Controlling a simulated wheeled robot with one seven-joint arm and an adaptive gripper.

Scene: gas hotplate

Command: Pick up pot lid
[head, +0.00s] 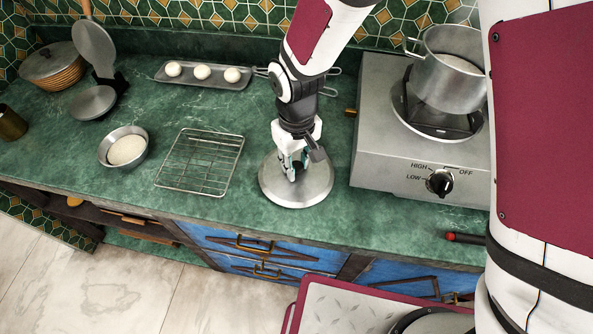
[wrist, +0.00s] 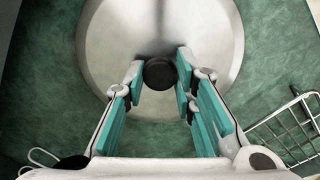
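The pot lid (head: 312,191) is a round, shiny metal disc lying on the green counter, left of the hotplate. It also fills the upper middle of the wrist view (wrist: 215,40). Its dark round knob (wrist: 160,74) stands at the middle, between my fingertips. My gripper (head: 293,172) is over the lid and pointing down. In the wrist view my gripper (wrist: 160,80) has its teal-padded fingers apart on either side of the knob, with small gaps showing. In the head view the gripper hides the knob.
A wire rack (head: 201,162) lies just left of the lid. The gas hotplate (head: 385,160) with a metal pot (head: 446,82) stands to the right. A tray (head: 210,82) with three pale balls is behind. A bowl (head: 124,150) sits further left.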

